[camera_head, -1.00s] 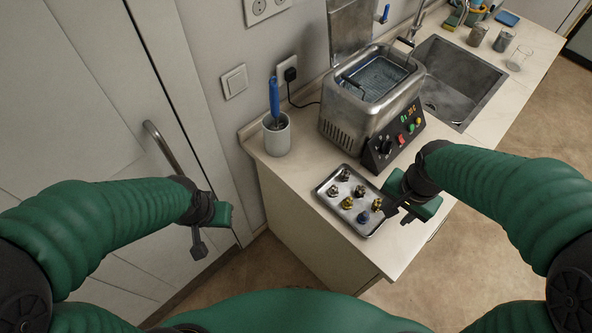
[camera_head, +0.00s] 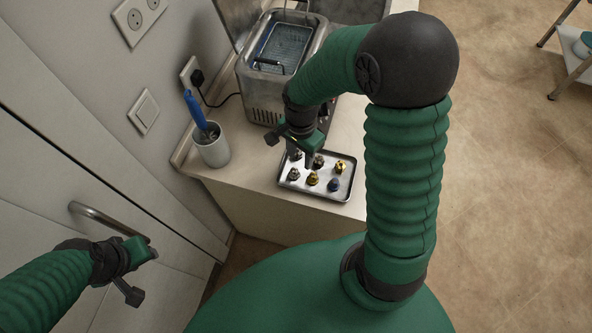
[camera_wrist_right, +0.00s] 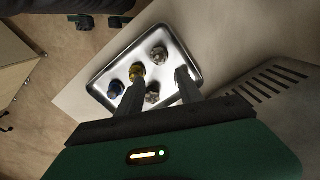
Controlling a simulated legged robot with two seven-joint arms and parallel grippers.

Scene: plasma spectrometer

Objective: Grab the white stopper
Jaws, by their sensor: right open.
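I cannot make out a white stopper in either view. A metal tray (camera_head: 345,191) on the counter holds several small fittings: silver ones (camera_head: 294,174), gold ones (camera_head: 312,179) and a blue one (camera_head: 334,185). My right gripper (camera_head: 300,155) is over the tray's far left part, pointing down. In the right wrist view its fingers (camera_wrist_right: 160,82) are apart, with nothing between them held. A silver fitting (camera_wrist_right: 152,96) shows between the fingers, and a gold one (camera_wrist_right: 137,72) is beside the left fingertip. My left gripper (camera_head: 135,268) hangs by the cabinet door, away from the tray; its jaws are unclear.
A metal bath (camera_head: 265,100) stands behind the tray, partly hidden by my right arm. A white cup (camera_head: 212,148) with a blue-handled tool stands at the counter's left. A cabinet handle (camera_head: 105,217) is near my left arm. The counter front edge is close to the tray.

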